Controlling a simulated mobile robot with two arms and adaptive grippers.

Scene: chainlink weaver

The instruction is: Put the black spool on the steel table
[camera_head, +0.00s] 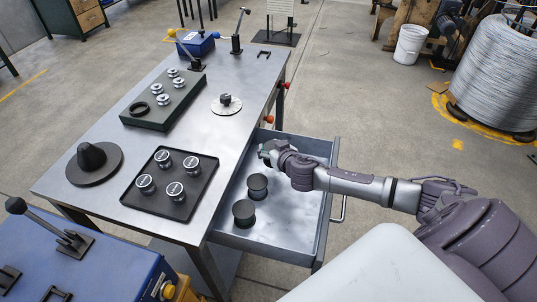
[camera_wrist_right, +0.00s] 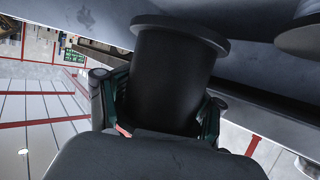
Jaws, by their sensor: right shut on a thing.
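My right gripper (camera_head: 264,151) is over the far part of the open drawer (camera_head: 283,230). In the right wrist view, it (camera_wrist_right: 160,115) is shut on a black spool (camera_wrist_right: 172,75) with a wide flange. In the head view I cannot make out this held spool; the gripper seems to hide it. Two black spools stand upright in the drawer, one nearer the gripper (camera_head: 257,187) and one nearer the front (camera_head: 244,214). Part of another spool shows at the right of the wrist view (camera_wrist_right: 303,37). The steel table (camera_head: 222,143) is left of the drawer. My left gripper is not in view.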

